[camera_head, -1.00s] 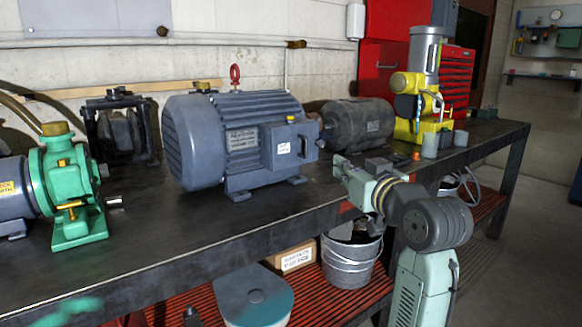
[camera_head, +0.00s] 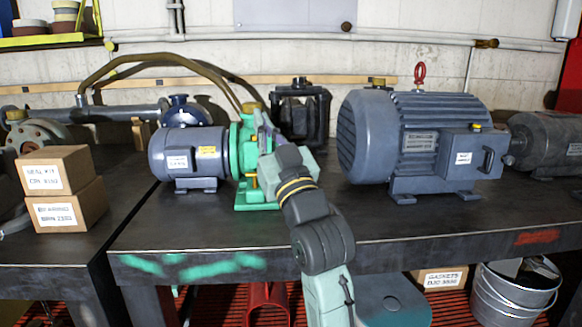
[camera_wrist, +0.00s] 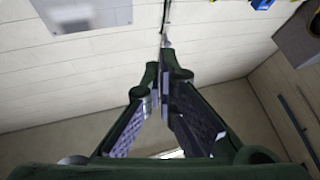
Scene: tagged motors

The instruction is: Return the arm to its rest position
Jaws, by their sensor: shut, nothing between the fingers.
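My arm rises from the bottom middle of the head view, in front of the bench edge, and points away over the bench. Its end overlaps the green pump (camera_head: 243,190) in the picture; I cannot tell how far apart they are. The fingers of my gripper are mostly hidden behind my wrist there. In the wrist view, my gripper (camera_wrist: 165,75) has its dark green fingers brought together at the tips with nothing between them. Pale wall panels lie beyond the fingers.
The bench (camera_head: 400,225) carries a large grey motor (camera_head: 415,145) right of my arm and a small blue motor (camera_head: 187,158) left of it. Two cardboard boxes (camera_head: 65,190) are stacked at left. A metal bucket (camera_head: 512,295) stands below at right. Bare bench lies before the large motor.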

